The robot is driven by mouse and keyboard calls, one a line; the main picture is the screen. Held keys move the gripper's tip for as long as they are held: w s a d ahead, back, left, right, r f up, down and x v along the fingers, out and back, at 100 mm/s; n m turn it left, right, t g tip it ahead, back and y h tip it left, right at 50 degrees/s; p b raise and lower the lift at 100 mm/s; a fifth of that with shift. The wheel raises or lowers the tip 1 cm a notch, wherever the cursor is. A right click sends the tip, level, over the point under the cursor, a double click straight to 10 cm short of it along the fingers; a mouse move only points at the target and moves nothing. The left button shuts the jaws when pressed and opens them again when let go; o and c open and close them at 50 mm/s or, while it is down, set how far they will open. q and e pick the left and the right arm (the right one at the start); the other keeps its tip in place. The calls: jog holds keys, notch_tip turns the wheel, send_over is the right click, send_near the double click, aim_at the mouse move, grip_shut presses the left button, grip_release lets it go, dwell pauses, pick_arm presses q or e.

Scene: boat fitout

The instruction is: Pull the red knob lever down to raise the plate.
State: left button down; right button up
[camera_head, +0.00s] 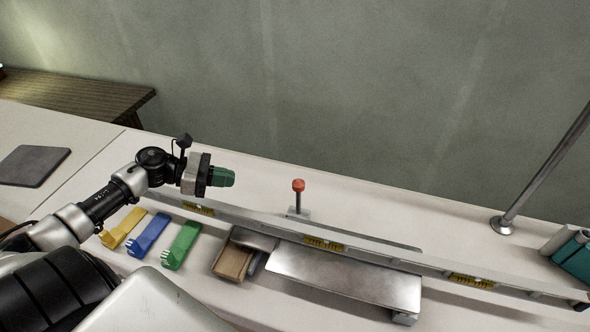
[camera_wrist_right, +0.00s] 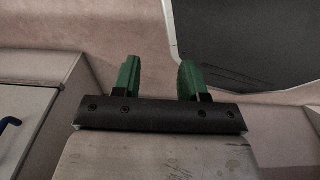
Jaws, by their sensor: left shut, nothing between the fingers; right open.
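The red knob (camera_head: 298,185) sits on top of a short upright metal lever on a small base, behind the long level. The metal plate (camera_head: 345,277) lies low and flat in front of the lever, with the level running along behind it. My left gripper (camera_head: 228,177) has green fingers, shut and empty, to the left of the red knob and apart from it. My right gripper (camera_wrist_right: 158,75) shows only in the right wrist view, with its two green fingers apart and nothing between them.
A long level (camera_head: 380,258) with yellow vials runs across the bench. Yellow (camera_head: 122,229), blue (camera_head: 149,235) and green (camera_head: 181,246) pieces lie at left, beside a wooden box (camera_head: 231,263). A metal post (camera_head: 545,165) stands at right. A dark slab (camera_head: 33,166) lies far left.

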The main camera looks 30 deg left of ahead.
pick_arm(q)
jog(key=p, duration=0.4)
send_over(298, 199)
jog(key=s+a, duration=0.2)
jog(key=a, duration=0.1)
jog(key=shift+a+f, duration=0.15)
jog(key=shift+f, duration=1.2)
pick_arm(e)
jog(key=shift+s+a+r, duration=0.1)
jog(key=shift+s+r, duration=0.25)
jog(key=shift+r, duration=0.25)
jog(key=shift+s+r, duration=0.3)
jog(key=shift+r, duration=0.35)
jog(key=shift+s+a+r, duration=0.1)
jog(key=shift+s+r, duration=0.25)
jog(key=shift+r, duration=0.25)
pick_arm(q)
jog(key=shift+r, duration=0.1)
pick_arm(e)
jog(key=shift+r, duration=0.15)
